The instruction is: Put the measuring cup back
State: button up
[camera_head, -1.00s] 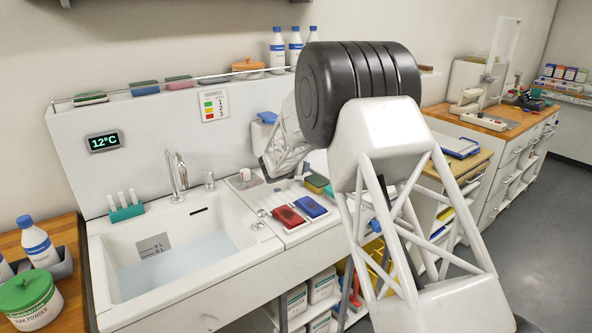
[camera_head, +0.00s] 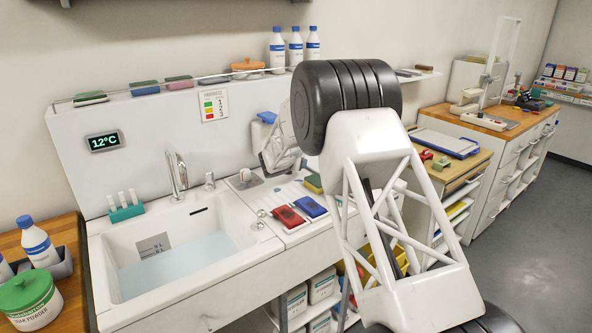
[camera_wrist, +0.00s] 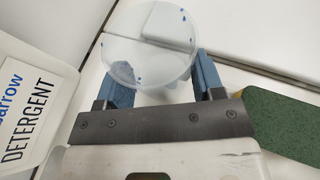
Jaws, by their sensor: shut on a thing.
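The measuring cup (camera_wrist: 150,45) is a clear, round vessel with small blue marks, seen from above in the wrist view. My gripper (camera_wrist: 160,72) is shut on it, with one blue finger at each side. The white detergent bottle (camera_wrist: 32,100) stands close to the left of the gripper in the wrist view. Its blue cap (camera_head: 267,117) shows behind my wrist in the head view.
A green sponge (camera_wrist: 285,122) lies right of the gripper. A red pad (camera_head: 288,217) and a blue pad (camera_head: 311,206) lie on the drainboard, right of the sink (camera_head: 130,285) holding water. Bottles (camera_head: 295,45) stand on the ledge above.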

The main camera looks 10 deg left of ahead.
jog(key=shift+f, duration=1.55)
jog(key=shift+f, duration=0.1)
jog(key=o, duration=1)
jog(key=shift+v, duration=6.05)
jog(key=shift+d, duration=0.1)
